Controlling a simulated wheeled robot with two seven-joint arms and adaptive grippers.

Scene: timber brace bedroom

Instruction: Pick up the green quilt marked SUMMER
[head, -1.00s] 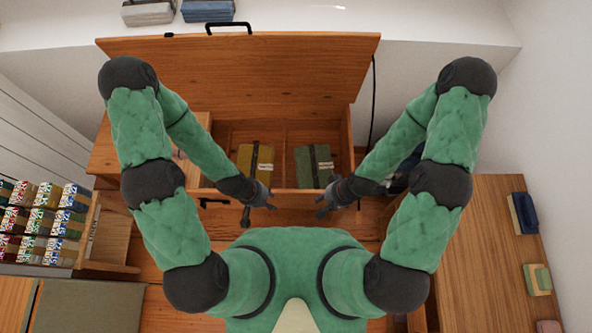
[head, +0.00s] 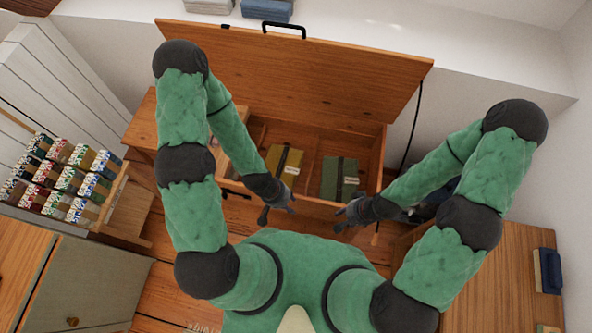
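A dark green folded bundle (head: 339,177) with a dark strap and a small pale label lies in the right part of the open wooden chest (head: 310,200). The label is too small to read. A yellow-brown folded bundle (head: 284,161) with a strap and label lies to its left. My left gripper (head: 277,210) hangs at the chest's front edge, below the yellow-brown bundle in the picture. My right gripper (head: 343,222) is at the front edge below the green bundle. Both seem empty and apart from the bundles. Their fingers look spread.
The chest lid (head: 295,75) stands raised at the back, with a black handle (head: 284,27). A rack of labelled rolls (head: 65,180) is at left, above a cabinet (head: 80,285). A wooden surface with a dark blue item (head: 548,271) is at right.

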